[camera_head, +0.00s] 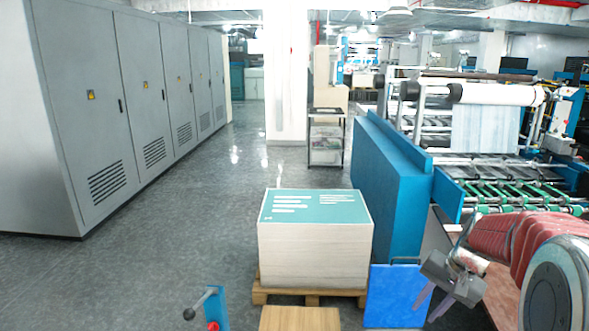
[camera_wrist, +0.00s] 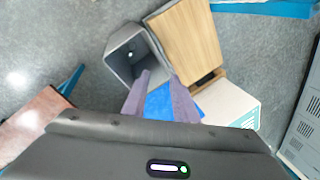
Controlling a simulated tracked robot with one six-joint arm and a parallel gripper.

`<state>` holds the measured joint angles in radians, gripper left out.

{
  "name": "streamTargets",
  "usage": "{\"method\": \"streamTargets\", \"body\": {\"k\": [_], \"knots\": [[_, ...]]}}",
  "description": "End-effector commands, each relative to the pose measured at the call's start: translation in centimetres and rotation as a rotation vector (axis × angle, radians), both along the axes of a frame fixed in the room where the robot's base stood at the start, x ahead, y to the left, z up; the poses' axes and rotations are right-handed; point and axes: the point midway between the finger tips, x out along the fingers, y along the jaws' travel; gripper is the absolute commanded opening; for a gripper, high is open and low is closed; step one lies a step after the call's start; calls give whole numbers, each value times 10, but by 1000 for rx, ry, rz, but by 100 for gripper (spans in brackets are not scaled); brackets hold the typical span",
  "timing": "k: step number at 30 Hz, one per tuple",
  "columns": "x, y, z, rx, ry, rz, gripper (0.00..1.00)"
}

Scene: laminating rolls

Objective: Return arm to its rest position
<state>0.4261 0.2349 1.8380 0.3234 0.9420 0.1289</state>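My gripper (camera_head: 430,308) is at the lower right of the head view, at the end of my arm with its red ribbed sleeve. Its two purple fingers point down and are apart, with nothing between them. In the wrist view the open fingers (camera_wrist: 160,76) show over a blue panel (camera_wrist: 160,100). The gripper hangs just right of that blue panel (camera_head: 393,295) in the head view. My arm is bent and held at the right side of the head view.
A paper stack (camera_head: 315,250) with a teal top stands on a wooden pallet (camera_head: 260,297). A grey open bin (camera_wrist: 122,72) and a wooden-topped piece (camera_wrist: 190,40) are below. A blue machine panel (camera_head: 390,185) stands behind. Grey cabinets (camera_head: 90,100) line the left; floor between is clear.

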Motion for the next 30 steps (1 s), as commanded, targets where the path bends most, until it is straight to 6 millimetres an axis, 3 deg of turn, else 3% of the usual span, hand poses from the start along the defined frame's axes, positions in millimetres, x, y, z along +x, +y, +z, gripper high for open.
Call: {"method": "streamTargets", "body": {"k": [12,30], "knots": [[-85,58,29,-152,-10,236,26],[-191,116,47,-332,-86,498,26]]}}
